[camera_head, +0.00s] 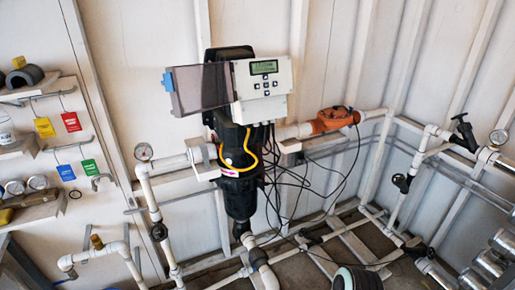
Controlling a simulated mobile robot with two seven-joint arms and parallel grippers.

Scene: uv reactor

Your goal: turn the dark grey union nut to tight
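Neither of my grippers shows in the head view. I cannot tell for sure which part is the dark grey union nut. A dark ribbed ring-shaped piece (358,279) shows at the bottom edge, partly cut off by the frame. A dark fitting (241,229) sits under the black reactor vessel (239,195), where white pipe leads down to the right. Another dark fitting (159,232) is on the white pipe at the left. No gripper touches any of these.
A control box (262,84) with an open dark cover (200,88) is above the vessel. Black cables hang to its right, near an orange fitting (334,120). Shelves with gauges (38,183) and coloured tags are at the left. Pipes with valves (464,132) and metal cylinders (490,263) are at the right.

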